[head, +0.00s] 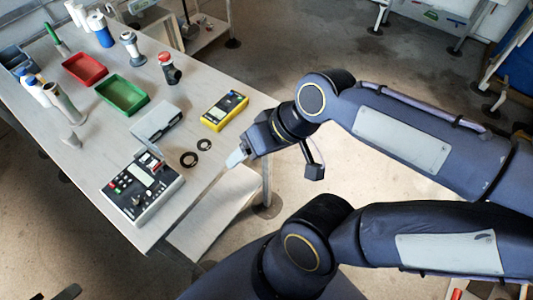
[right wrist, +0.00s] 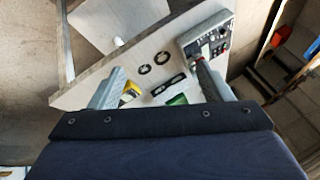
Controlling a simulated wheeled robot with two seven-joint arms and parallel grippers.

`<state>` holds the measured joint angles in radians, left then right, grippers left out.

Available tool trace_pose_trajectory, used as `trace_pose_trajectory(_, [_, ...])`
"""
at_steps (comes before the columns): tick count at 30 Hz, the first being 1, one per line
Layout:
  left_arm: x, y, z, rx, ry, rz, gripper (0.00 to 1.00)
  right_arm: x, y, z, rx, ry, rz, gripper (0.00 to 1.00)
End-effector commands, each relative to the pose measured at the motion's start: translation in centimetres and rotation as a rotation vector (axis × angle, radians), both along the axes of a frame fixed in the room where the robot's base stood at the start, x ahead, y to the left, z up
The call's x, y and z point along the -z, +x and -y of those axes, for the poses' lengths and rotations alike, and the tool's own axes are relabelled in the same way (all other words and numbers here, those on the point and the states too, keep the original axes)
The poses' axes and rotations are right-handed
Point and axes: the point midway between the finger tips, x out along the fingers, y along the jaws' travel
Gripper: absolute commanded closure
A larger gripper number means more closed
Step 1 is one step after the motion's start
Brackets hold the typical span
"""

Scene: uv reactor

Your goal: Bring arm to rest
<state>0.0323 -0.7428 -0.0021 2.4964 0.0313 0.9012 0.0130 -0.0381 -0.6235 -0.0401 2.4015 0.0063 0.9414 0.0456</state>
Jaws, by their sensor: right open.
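My right gripper (head: 237,158) hangs in the air off the near right edge of the table (head: 213,83). It holds nothing. In the right wrist view its two fingers stand wide apart, with the gap (right wrist: 158,84) between them empty. The table's corner, with the reactor unit (right wrist: 208,42) and two black rings (right wrist: 145,69), shows beyond the fingers. My left gripper is not in view.
The reactor unit (head: 143,189), a grey case (head: 158,120) and a yellow meter (head: 224,111) lie near the gripper's side of the table. Red (head: 84,69) and green (head: 122,95) trays and several bottles stand farther back.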

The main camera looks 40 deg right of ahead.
Motion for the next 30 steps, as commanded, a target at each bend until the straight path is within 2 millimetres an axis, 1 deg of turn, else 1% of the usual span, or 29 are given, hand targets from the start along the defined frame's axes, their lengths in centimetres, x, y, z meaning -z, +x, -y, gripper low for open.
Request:
trace_pose_trajectory(6, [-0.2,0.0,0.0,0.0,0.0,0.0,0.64,0.3,-0.8,-0.1,0.015,-0.003,0.023,0.28])
trace_pose_trajectory(15, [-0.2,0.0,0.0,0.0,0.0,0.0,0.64,0.3,-0.8,-0.1,0.016,-0.004,0.024,0.28])
trace_pose_trajectory(20, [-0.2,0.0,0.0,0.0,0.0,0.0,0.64,1.0,-1.8,-0.1,0.04,-0.013,0.057,0.28])
trace_pose_trajectory(30, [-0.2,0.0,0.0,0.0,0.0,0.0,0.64,1.0,-1.8,-0.2,0.038,-0.013,0.056,0.28])
